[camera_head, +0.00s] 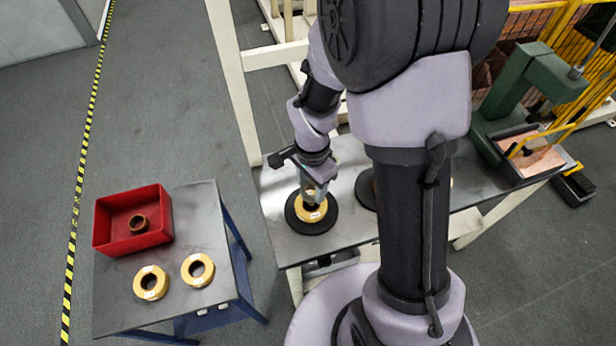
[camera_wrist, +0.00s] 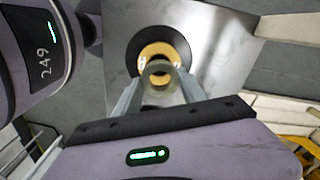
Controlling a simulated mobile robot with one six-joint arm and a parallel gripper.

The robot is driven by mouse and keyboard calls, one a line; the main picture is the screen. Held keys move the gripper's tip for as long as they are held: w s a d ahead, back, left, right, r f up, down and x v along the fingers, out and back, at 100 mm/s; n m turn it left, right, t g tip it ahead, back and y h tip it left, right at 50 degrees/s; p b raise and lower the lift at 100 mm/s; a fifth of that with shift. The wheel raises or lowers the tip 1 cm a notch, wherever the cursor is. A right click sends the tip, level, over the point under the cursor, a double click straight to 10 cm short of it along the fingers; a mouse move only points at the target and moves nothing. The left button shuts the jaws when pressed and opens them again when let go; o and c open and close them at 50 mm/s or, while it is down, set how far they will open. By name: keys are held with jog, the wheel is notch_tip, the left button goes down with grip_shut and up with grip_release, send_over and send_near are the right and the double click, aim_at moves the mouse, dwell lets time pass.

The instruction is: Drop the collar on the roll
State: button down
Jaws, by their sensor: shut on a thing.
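My gripper (camera_head: 314,190) points down over the roll and is shut on the collar. The collar (camera_wrist: 158,68) is a small brownish ring between the fingertips in the wrist view. The gold roll (camera_head: 313,214) lies on a black disc (camera_head: 303,227) on the grey-topped bench. In the wrist view the roll (camera_wrist: 176,50) shows just beyond the collar, with the disc around it. The collar overlaps the roll's middle in that view. I cannot tell whether the collar touches the roll. The fingers hide part of the roll in the head view.
A blue-legged side table (camera_head: 205,235) at left bears a red bin (camera_head: 108,232) with a brown ring (camera_head: 138,223) inside, and two gold rings (camera_head: 151,283) (camera_head: 198,270). Another black disc (camera_head: 364,190) is partly hidden by my arm. A green press (camera_head: 510,90) stands at right.

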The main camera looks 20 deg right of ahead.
notch_tip(320, 180, down, 3)
jog(key=shift+f+b, duration=0.1)
jog(key=shift+b, duration=0.2)
jog(key=shift+r, duration=0.2)
jog(key=shift+f+b, duration=0.5)
jog(key=shift+f, duration=0.1)
jog(key=c, duration=0.7)
grip_release()
jog(key=shift+o, duration=0.2)
